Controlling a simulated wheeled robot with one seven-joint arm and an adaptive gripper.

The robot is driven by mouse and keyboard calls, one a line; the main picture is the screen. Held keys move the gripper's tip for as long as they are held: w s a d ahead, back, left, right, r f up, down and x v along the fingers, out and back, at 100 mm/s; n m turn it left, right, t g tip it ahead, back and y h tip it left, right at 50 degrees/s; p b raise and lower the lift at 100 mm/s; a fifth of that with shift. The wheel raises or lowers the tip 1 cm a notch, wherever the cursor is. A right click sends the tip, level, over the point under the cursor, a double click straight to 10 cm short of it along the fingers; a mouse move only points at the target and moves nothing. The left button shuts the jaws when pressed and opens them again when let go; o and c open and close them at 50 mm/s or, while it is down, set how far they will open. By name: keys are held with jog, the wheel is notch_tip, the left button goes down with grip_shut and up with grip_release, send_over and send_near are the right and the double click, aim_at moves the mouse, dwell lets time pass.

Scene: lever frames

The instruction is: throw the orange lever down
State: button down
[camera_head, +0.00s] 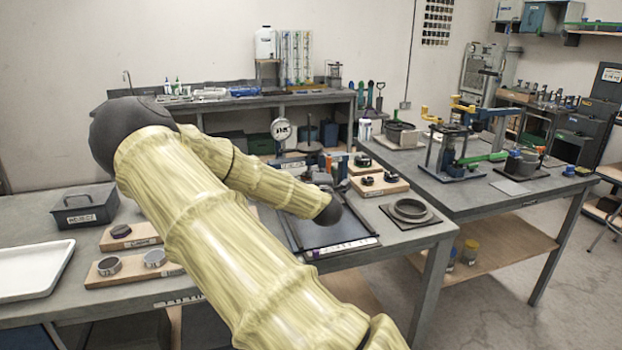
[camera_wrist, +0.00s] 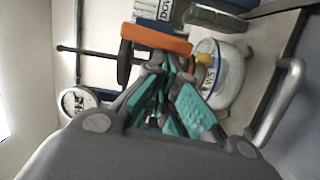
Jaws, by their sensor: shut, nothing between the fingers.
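The orange lever (camera_wrist: 156,39) shows in the wrist view as a short orange bar just beyond my fingertips, with dark metal parts beside it. My gripper (camera_wrist: 166,78), with teal finger pads, is shut and empty. Its tips are close to the orange bar; I cannot tell whether they touch it. The wrist view is turned sideways, so the lever's tilt is hard to read. In the head view my arm hides most of the lever's frame and the gripper.
A round dial gauge (camera_head: 281,130) stands behind my arm and shows in the wrist view (camera_wrist: 77,101). A black tray (camera_head: 345,245) and a ring on a plate (camera_head: 410,211) lie on the bench. A second bench (camera_head: 455,200) at the right carries blue and yellow fixtures.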

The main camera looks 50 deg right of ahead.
jog(key=shift+s+d+f, duration=0.1)
jog(key=shift+f, duration=0.05)
dwell(0.3)
jog(key=s+a+b, duration=0.2)
jog(key=s+a, duration=0.3)
jog(key=a, duration=0.5)
jog(key=shift+a, duration=0.3)
dwell(0.6)
